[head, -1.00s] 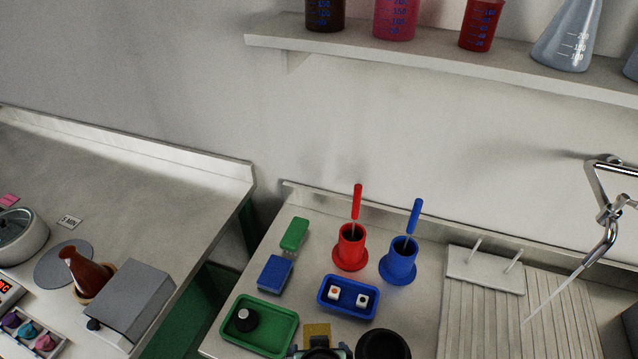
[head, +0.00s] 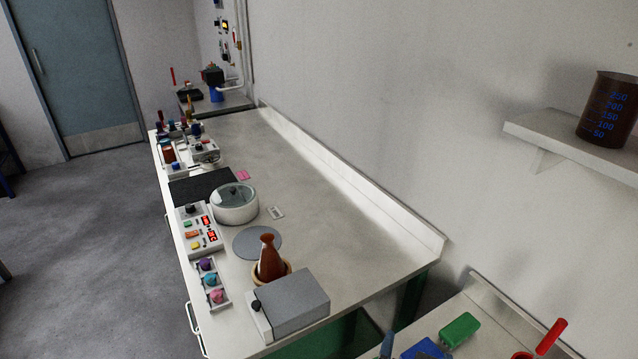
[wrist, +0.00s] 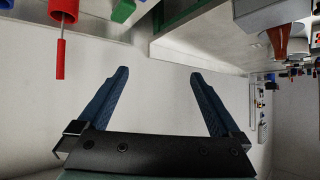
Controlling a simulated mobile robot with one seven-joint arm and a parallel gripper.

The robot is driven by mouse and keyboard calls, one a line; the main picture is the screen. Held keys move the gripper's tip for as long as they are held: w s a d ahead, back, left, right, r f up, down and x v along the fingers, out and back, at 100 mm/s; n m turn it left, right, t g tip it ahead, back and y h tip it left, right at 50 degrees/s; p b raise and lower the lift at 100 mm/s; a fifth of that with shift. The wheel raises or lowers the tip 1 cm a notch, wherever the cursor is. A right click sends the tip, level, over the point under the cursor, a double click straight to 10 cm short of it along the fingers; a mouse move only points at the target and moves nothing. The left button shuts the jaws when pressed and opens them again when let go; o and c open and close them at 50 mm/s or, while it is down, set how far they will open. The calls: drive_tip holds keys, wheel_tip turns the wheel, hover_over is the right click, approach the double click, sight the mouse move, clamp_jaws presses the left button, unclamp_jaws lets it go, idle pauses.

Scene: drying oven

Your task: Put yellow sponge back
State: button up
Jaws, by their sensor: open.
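No yellow sponge shows in either current view. My gripper (wrist: 158,73) is open in the wrist view, with its two dark blue fingers spread and nothing between them. Plain wall is behind the fingers. A blue-grey tip at the bottom edge of the head view may be one of my fingers. A green sponge (head: 460,330) lies on the near right counter, and a blue sponge (head: 425,349) is beside it, cut off by the picture's bottom edge. The green sponge also shows at the top of the wrist view (wrist: 123,10).
The long white bench (head: 345,235) holds a grey box (head: 292,303), a brown flask (head: 269,262), a lidded pot (head: 235,205) and control boxes. A shelf (head: 575,148) with a brown beaker (head: 607,110) juts out at right. Open floor (head: 90,240) lies left.

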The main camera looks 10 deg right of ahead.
drive_tip(key=w+a+r+n+t, duration=0.1)
drive_tip(key=w+a+r+t, duration=0.15)
drive_tip(key=r, duration=0.65)
drive_tip(key=w+a+r+n+t, duration=0.1)
drive_tip(key=w+a+r+t, duration=0.15)
drive_tip(key=r, duration=0.55)
drive_tip(key=w+a+r+n+t, duration=0.1)
drive_tip(key=w+a+r+t, duration=0.2)
drive_tip(key=r, duration=0.6)
drive_tip(key=s+a+r+n+t+y, duration=0.1)
drive_tip(key=s+a+r+t, duration=0.2)
drive_tip(key=r, duration=0.5)
drive_tip(key=s+a+r+n+t+y, duration=0.1)
drive_tip(key=s+a+r+t+y, duration=0.1)
drive_tip(key=r, duration=0.6)
drive_tip(key=s+a+r+n+t+y, duration=0.1)
drive_tip(key=s+a+r+t+y, duration=0.1)
drive_tip(key=s+a+r+t, duration=0.2)
wheel_tip(320, 180, up, 4)
drive_tip(key=shift+s+a+r+n+t, duration=0.2)
drive_tip(key=shift+s+a+n+t, duration=0.2)
drive_tip(key=shift+s+a, duration=0.7)
drive_tip(key=shift+d, duration=0.1)
